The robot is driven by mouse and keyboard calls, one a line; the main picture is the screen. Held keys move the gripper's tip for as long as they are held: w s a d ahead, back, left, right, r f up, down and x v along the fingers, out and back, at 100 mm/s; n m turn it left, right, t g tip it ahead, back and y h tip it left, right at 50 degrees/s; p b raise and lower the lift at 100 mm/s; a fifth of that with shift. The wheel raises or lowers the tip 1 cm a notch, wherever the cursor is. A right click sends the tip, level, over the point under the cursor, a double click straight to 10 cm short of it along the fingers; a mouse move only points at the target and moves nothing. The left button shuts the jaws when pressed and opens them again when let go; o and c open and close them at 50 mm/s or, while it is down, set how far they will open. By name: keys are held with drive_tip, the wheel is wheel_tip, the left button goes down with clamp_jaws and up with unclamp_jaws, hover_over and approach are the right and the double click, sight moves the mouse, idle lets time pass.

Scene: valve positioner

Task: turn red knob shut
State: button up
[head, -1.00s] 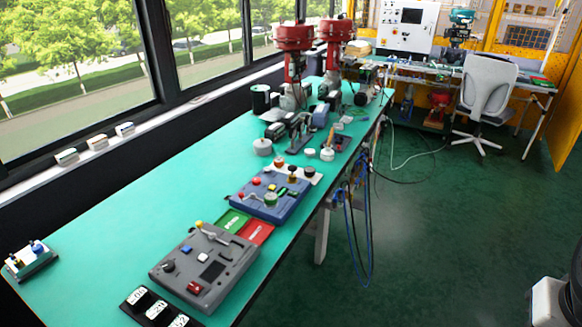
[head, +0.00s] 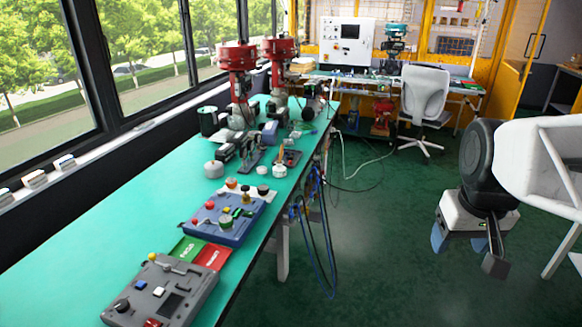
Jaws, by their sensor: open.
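A blue control box (head: 222,234) sits on the green bench, left of centre in the head view. It carries small red knobs, one near its upper left edge (head: 210,204), and a green round knob (head: 226,222). An orange-brown knob (head: 231,183) stands on a pale strip just behind the box. Which way each knob is turned is too small to tell. My gripper (head: 467,254) hangs at the right over the floor, open and empty, well away from the bench and the knobs.
A grey control box (head: 185,280) lies in front, partly cut off by the frame. Green (head: 186,248) and red (head: 212,257) trays lie between the boxes. Red drill presses (head: 237,57) and loose parts stand farther back. The bench's left side is clear.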

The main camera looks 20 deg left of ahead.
drive_tip(key=w+a+n, duration=0.7)
drive_tip(key=w+a, duration=1.4)
drive_tip(key=w, duration=0.2)
drive_tip(key=n+g, duration=0.2)
drive_tip(key=n, duration=0.8)
hover_over(210, 204)
wheel_tip(210, 204, down, 25)
drive_tip(key=shift+w+a+f, duration=0.1)
drive_tip(key=shift+f, duration=0.1)
drive_tip(key=shift+f, duration=3.85)
